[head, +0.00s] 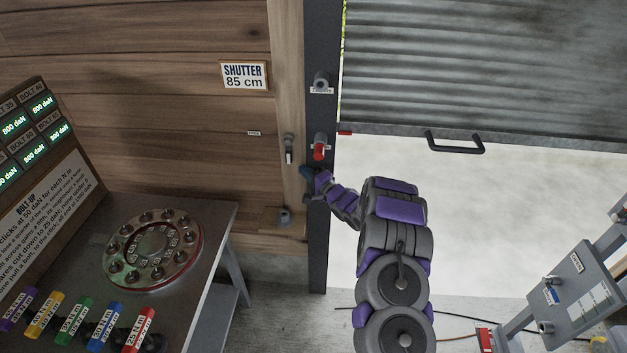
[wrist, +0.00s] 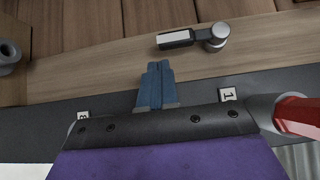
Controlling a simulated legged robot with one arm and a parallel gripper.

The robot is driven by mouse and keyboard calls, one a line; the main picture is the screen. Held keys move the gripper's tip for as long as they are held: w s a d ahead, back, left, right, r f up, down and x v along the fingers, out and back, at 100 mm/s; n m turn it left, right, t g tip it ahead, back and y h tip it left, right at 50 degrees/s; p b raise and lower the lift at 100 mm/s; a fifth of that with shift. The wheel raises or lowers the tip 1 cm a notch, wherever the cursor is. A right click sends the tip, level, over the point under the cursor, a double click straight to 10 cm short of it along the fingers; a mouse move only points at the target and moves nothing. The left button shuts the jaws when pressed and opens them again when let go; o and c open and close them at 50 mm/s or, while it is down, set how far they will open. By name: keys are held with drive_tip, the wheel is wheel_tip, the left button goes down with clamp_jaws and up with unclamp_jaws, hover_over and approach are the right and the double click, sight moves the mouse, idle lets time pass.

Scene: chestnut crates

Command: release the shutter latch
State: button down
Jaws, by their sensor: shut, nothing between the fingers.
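A small lever with a pale face (head: 289,150), which looks like the latch, hangs straight down from its round grey pivot on the wooden post. It also shows in the wrist view (wrist: 177,39), lying sideways. My gripper (head: 306,172) is in front of the dark rail, below and right of the lever. In the wrist view its blue fingers (wrist: 154,68) are together and empty, apart from the lever in the picture. The corrugated shutter (head: 480,65) with a dark handle (head: 454,144) is partly raised.
A red-ended pin (head: 319,148) sticks out of the dark rail (head: 319,230) just above my gripper; it shows in the wrist view (wrist: 298,114). Grey knobs stand above it (head: 321,80) and at the lower left (head: 284,215). A bench (head: 215,225) is at left. The sign (head: 244,76) reads "SHUTTER 85 cm".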

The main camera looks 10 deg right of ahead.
drive_tip(key=shift+b+x, duration=0.3)
drive_tip(key=shift+x, duration=1.4)
drive_tip(key=w+a+r+m+t+p, duration=0.2)
drive_tip(key=a+m+t+p, duration=0.1)
drive_tip(key=a, duration=0.2)
drive_tip(key=w+a+r+m+t+p, duration=0.1)
drive_tip(key=a+r+m+t+p, duration=0.1)
drive_tip(key=a+m, duration=0.2)
drive_tip(key=a, duration=0.2)
drive_tip(key=shift+w+a+t+p, duration=0.3)
drive_tip(key=shift+w+t+p, duration=0.1)
drive_tip(key=shift+r, duration=0.15)
idle(0.9)
